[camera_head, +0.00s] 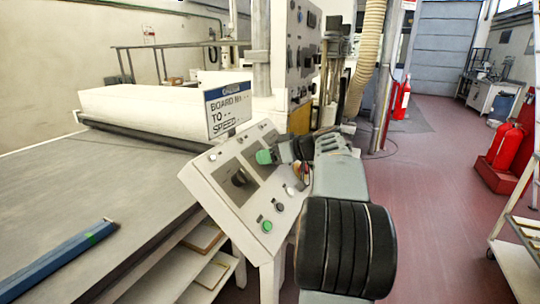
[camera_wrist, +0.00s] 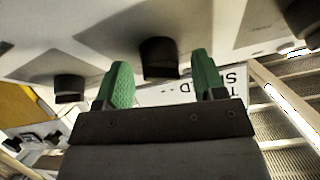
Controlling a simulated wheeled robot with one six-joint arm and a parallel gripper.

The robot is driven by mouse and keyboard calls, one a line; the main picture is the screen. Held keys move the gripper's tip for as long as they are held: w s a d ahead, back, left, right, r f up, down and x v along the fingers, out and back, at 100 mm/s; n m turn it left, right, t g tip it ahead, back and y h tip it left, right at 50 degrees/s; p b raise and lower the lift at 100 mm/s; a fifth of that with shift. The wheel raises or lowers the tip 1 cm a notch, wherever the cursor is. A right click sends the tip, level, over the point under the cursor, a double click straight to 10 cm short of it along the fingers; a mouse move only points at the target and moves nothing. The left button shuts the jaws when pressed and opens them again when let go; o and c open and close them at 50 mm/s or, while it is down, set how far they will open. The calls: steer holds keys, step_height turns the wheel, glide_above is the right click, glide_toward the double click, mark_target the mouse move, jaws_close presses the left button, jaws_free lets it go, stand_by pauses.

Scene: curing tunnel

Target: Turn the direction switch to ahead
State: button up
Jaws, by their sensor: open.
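A sloped white control panel (camera_head: 228,216) stands at the end of the conveyor. It carries a black rotary knob (camera_head: 238,177), and small buttons sit along its lower edge. My gripper (camera_head: 264,157) is over the panel's upper part, to the right of that knob. In the wrist view my gripper (camera_wrist: 160,62) is open, its green fingers apart on either side of a black knob (camera_wrist: 160,57). The knob appears just beyond the fingertips; contact cannot be told. Another dark knob (camera_wrist: 69,88) shows at the left. Labels are unreadable, so I cannot tell which knob is the direction switch.
A sign (camera_head: 228,108) stands behind the panel. The conveyor bed (camera_head: 90,190) lies at the left with a blue bar (camera_head: 62,258) on it. A tall control cabinet (camera_head: 302,50) rises behind. Red extinguishers (camera_head: 505,147) and a trolley (camera_head: 515,262) are at the right; floor between is clear.

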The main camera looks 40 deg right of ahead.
steer(key=shift+c, duration=0.2)
steer(key=c, duration=0.9)
steer(key=shift+o, duration=0.2)
